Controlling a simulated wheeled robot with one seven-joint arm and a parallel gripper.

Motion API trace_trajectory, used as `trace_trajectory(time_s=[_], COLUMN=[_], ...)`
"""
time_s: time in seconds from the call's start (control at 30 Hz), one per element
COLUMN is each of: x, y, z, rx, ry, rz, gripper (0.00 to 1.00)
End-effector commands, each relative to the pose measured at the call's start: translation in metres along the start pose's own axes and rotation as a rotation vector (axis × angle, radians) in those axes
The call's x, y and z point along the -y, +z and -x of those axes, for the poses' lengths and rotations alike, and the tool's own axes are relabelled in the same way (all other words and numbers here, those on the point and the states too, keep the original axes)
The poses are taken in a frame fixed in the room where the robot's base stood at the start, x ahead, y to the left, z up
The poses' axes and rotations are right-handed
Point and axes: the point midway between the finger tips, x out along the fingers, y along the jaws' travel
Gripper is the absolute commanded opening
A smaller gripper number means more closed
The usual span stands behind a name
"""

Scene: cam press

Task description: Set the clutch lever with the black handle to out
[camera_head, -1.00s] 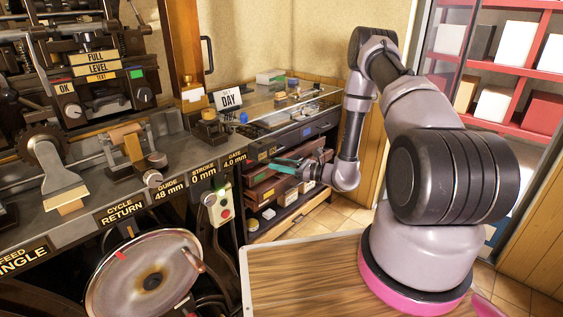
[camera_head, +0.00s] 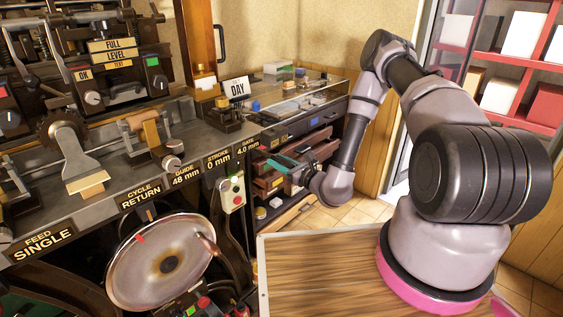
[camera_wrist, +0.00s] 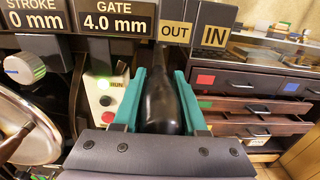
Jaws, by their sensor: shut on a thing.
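In the wrist view, the black handle (camera_wrist: 161,103) of the clutch lever stands between my teal fingers. My gripper (camera_wrist: 161,82) is shut on it, with one finger along each side. Behind the top of the lever are an OUT plate (camera_wrist: 175,33) and an IN plate (camera_wrist: 214,37), side by side. The lever rises in front of the OUT plate, left of the IN plate. In the head view, my gripper (camera_head: 277,160) is at the right end of the press front; the handle is too small and hidden to make out there.
A control box (camera_head: 232,193) with green and red buttons is left of my gripper. A large handwheel (camera_head: 135,262) stands further left. Open drawers (camera_head: 270,185) lie behind and right of my gripper. A wooden board (camera_head: 325,280) is in front of my arm.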

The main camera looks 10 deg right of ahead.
Motion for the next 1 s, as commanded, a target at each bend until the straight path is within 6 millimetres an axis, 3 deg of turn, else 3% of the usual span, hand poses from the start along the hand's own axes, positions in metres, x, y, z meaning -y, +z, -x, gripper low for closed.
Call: trace_trajectory(time_s=[0.13, 0.17, 0.2, 0.23, 0.63, 1.0], x=[-0.007, -0.007, -0.007, -0.007, -0.003, -0.003], y=[-0.002, -0.002, -0.002, -0.002, -0.001, -0.002], z=[0.001, 0.001, 0.001, 0.001, 0.007, 0.076], rx=[-0.005, -0.005, -0.005, -0.004, -0.003, -0.005], ry=[0.015, 0.016, 0.017, 0.016, 0.009, 0.008], rz=[-0.005, -0.006, -0.006, -0.005, -0.004, -0.007], gripper=[0.00, 0.45, 0.61, 0.70, 0.70, 0.70])
